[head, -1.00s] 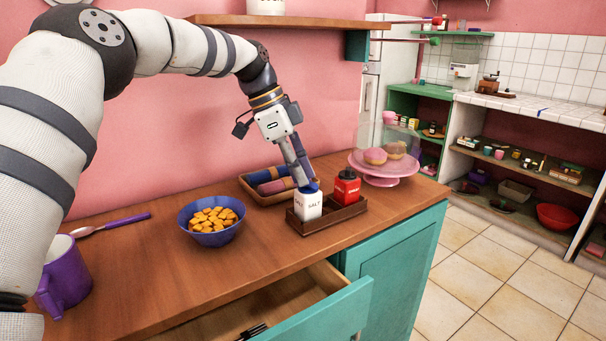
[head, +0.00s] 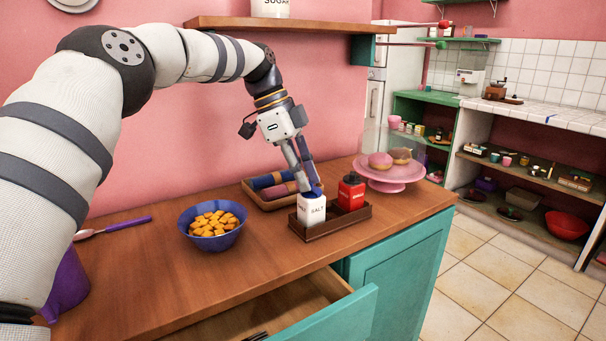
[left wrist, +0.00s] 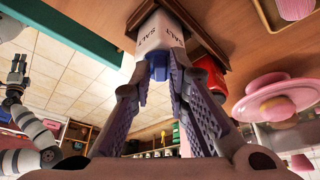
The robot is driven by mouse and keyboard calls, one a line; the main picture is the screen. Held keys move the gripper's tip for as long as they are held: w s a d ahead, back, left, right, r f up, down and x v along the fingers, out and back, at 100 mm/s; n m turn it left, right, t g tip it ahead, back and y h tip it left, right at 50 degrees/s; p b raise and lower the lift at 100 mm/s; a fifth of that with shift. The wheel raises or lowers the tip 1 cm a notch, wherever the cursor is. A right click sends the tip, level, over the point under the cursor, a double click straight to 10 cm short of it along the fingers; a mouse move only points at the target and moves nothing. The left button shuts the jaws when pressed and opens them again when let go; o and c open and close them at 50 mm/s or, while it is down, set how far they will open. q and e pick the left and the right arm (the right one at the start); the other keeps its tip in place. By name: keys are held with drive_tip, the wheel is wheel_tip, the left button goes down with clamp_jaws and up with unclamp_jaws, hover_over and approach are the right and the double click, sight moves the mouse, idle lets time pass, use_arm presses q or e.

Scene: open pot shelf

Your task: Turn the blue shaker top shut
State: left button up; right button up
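The white salt shaker (head: 312,210) stands upright at the left end of a dark wooden caddy (head: 345,225); it also shows in the left wrist view (left wrist: 160,38). Its blue top (left wrist: 158,68) sits on the shaker, partly covered by my fingers in the head view. My left gripper (head: 312,186) reaches down from above with its fingertips on either side of the blue top, seemingly shut on it. In the left wrist view, the fingers (left wrist: 159,75) converge on the top. My right gripper (left wrist: 17,68) shows small at the left of that view; its opening is unclear.
A red shaker (head: 351,192) stands beside the salt in the caddy. A tray of rolled cloths (head: 270,190) lies behind, a pink cake stand (head: 392,178) to the right, and a blue bowl of orange pieces (head: 212,232) to the left. An open drawer (head: 335,320) juts out in front.

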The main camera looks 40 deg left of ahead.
use_arm(q)
drive_tip(key=shift+o, duration=0.6)
drive_tip(key=shift+r, duration=0.15)
drive_tip(key=v, duration=0.7)
drive_tip(key=shift+a, duration=0.1)
